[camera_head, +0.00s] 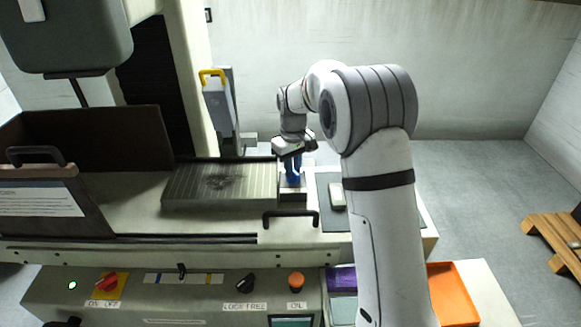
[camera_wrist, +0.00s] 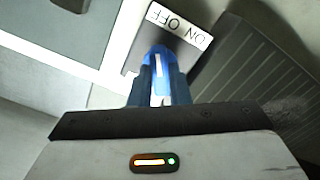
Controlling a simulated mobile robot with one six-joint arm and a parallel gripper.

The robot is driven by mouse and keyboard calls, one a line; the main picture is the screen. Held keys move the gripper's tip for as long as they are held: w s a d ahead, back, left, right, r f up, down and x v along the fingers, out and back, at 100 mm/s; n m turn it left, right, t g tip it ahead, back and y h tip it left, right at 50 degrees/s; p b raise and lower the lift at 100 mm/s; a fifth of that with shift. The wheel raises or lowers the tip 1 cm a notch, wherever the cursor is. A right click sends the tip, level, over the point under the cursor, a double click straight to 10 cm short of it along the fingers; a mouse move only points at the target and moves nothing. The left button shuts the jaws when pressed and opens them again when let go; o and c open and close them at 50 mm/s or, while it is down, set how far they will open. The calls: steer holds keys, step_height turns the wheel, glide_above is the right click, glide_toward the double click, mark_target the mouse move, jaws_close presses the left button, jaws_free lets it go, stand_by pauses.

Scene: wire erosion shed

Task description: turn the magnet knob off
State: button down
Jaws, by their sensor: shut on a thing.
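The magnet knob (camera_wrist: 158,56) is blue with a white line and sits on a light grey plate. An upside-down label (camera_wrist: 180,24) on that plate reads ON and OFF. My gripper (camera_wrist: 160,88) is shut on the knob, one finger on each side. The white line shows between the fingers, but which word it points to I cannot tell. In the head view my gripper (camera_head: 292,167) reaches down onto the knob (camera_head: 292,180) at the right end of the ribbed magnetic chuck (camera_head: 218,191). The fingers hide part of the knob there.
A black handle (camera_head: 290,214) stands in front of the knob. A dark mat (camera_head: 326,215) with a pale block (camera_head: 337,196) lies to the right. The front panel carries a red switch (camera_head: 107,282), a black LOCK/FREE knob (camera_head: 245,283) and an orange OIL button (camera_head: 296,279).

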steer(key=shift+w+r+n, duration=0.1)
steer(key=shift+r+n, duration=0.05)
steer(key=shift+n, duration=0.95)
steer(key=shift+a, duration=0.1)
steer(key=c, duration=1.4)
jaws_free()
steer(key=shift+o, duration=0.2)
step_height(320, 180, up, 8)
steer(key=shift+f, duration=0.2)
